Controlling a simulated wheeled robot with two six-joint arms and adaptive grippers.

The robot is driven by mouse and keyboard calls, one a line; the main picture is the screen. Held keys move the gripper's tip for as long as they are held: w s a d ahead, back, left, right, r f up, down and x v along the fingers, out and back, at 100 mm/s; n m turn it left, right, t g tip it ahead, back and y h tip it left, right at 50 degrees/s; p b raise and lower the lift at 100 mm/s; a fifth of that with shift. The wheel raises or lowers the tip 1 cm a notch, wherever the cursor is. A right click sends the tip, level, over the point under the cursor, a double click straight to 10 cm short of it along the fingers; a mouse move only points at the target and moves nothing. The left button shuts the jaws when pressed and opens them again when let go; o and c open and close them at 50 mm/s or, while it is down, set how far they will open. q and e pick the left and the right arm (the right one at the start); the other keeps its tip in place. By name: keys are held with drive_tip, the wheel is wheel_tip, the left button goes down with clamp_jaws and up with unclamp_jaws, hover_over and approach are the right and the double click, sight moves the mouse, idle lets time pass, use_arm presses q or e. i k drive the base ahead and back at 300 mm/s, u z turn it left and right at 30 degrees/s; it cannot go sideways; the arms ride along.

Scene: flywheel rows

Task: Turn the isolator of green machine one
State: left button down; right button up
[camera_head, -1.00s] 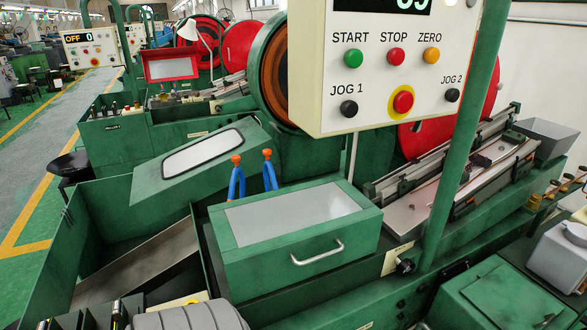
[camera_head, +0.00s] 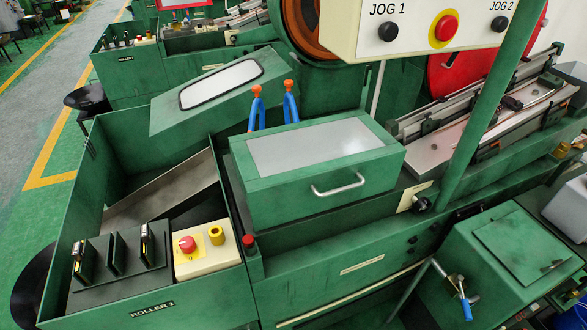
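The near green machine carries a "ROLLER 1" label (camera_head: 152,309) on its front left. Behind that label is a cream control box (camera_head: 205,262) with a red push button (camera_head: 187,244) and a yellow knob (camera_head: 216,235). A small red knob (camera_head: 248,240) sits just right of it. A black knob (camera_head: 422,203) is on the machine's side, below the rail. No part in view is marked as the isolator, and I cannot tell which one it is. Neither of my grippers shows in the head view.
Black levers (camera_head: 116,252) stand left of the control box. A green lidded box with a handle (camera_head: 338,186) sits mid-machine. A hanging jog panel (camera_head: 352,30) and a slanted green post (camera_head: 484,110) overhang the right. A blue-handled valve (camera_head: 466,308) is low right. Floor is open at left.

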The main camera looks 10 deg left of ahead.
sight(187, 244)
drive_tip(key=u, duration=2.2)
drive_tip(key=k, duration=0.65)
drive_tip(key=z, duration=1.05)
drive_tip(key=i, duration=0.5)
